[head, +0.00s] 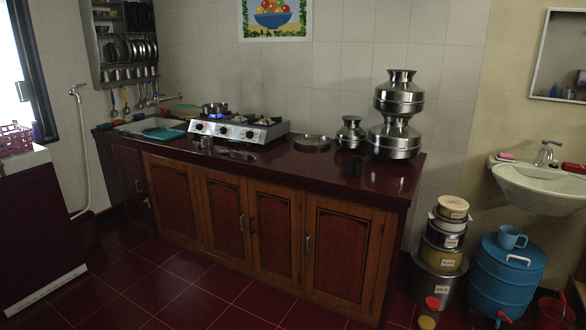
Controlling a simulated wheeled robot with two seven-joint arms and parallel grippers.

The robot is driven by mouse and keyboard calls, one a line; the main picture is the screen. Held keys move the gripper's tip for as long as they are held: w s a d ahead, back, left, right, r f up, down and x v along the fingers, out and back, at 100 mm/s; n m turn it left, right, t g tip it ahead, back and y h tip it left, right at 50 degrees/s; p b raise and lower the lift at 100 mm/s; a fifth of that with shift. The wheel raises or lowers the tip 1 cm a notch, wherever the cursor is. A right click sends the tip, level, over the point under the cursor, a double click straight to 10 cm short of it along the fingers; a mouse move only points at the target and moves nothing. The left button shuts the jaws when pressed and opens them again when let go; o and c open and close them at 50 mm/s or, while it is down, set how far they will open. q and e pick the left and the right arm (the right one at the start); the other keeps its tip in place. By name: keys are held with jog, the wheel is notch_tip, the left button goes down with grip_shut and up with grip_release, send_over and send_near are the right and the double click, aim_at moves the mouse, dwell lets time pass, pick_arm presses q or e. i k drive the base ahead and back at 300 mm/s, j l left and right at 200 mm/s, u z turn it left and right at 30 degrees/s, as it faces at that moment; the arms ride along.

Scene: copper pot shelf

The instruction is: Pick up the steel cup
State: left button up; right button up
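Several small steel cups (129,74) also sit in a row low on the wall rack (122,42) at the upper left. I cannot tell which of these is the steel cup of the task. Neither of my grippers is in the head view.
Large steel pots (398,95) are stacked at the counter's right. Stacked tins (444,235) and a blue drum (507,278) stand on the floor at right. The tiled floor (190,290) before the cabinets is clear.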

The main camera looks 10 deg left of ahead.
aim_at(206, 141)
jog(key=i+j+u, duration=0.45)
jog(key=i+u, duration=0.2)
jog(key=i, duration=0.15)
jog(key=i+u, duration=0.3)
jog(key=i+j, duration=0.1)
jog(key=i, duration=0.45)
jog(key=i+z, duration=0.15)
jog(key=i, duration=0.45)
jog(key=i+j, duration=0.2)
jog(key=i, duration=0.35)
jog(key=i+j+z, duration=0.25)
jog(key=i, duration=0.2)
jog(key=i+j+z, duration=0.1)
jog(key=i+z, duration=0.15)
jog(key=i, duration=0.15)
jog(key=i+j+z, duration=0.25)
jog(key=i+j, duration=0.05)
jog(key=i, duration=0.15)
